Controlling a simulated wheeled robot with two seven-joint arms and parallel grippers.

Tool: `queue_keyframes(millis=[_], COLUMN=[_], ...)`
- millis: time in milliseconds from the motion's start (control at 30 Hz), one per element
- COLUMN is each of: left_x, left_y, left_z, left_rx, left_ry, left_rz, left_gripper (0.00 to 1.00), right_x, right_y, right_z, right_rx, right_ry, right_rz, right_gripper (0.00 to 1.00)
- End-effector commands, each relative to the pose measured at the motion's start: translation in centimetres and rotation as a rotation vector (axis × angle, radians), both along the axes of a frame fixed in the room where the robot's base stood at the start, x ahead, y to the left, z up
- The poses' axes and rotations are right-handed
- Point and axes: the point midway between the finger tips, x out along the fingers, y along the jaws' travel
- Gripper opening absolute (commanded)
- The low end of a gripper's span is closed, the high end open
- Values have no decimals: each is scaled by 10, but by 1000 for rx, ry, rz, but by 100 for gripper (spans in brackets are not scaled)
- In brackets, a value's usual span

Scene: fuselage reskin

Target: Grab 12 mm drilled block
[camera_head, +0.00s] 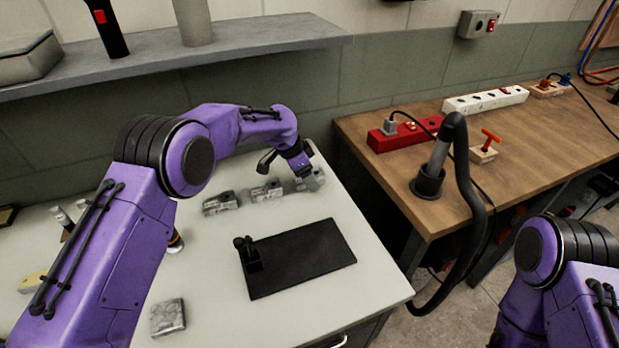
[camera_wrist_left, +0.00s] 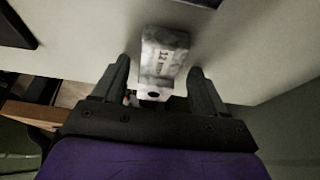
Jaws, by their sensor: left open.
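The 12 mm drilled block (camera_wrist_left: 163,62) is a pale grey block with "12 mm" marked on its face and a dark hole at its near end. In the left wrist view my left gripper (camera_wrist_left: 160,75) is open, with one finger on each side of the block and a gap on both sides. In the head view the left gripper (camera_head: 312,182) is over the rightmost block at the back of the white table and partly hides it. Two similar grey blocks, one in the middle (camera_head: 267,191) and one at the left (camera_head: 220,203), lie in the same row. My right gripper is out of view.
A black mat (camera_head: 305,262) with a small black fixture (camera_head: 247,252) lies on the white table (camera_head: 215,280). A grey metal block (camera_head: 168,318) lies near the front. A shelf (camera_head: 200,48) overhangs the back. A wooden bench (camera_head: 540,150) with a black hose (camera_head: 468,190) stands at the right.

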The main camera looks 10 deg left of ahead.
Motion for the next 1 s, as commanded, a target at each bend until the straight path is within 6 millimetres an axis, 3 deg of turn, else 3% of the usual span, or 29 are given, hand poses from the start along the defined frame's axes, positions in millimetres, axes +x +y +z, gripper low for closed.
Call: queue_keyframes(millis=[233, 400, 467, 767, 1000], left_x=[1, 1, 1, 2, 0], left_y=[-2, -2, -2, -3, -3], left_z=[-3, -3, -3, 1, 34], left_rx=[0, -1, -1, -2, -3], left_ry=[-2, -1, -1, -4, -8], left_rz=[-1, -1, -1, -1, -1], left_gripper=[72, 17, 0, 0, 0], right_x=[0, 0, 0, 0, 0], right_y=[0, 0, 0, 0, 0], right_z=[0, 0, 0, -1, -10], right_rx=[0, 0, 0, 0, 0], right_ry=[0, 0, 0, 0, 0], right_rz=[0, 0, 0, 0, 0], right_gripper=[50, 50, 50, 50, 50])
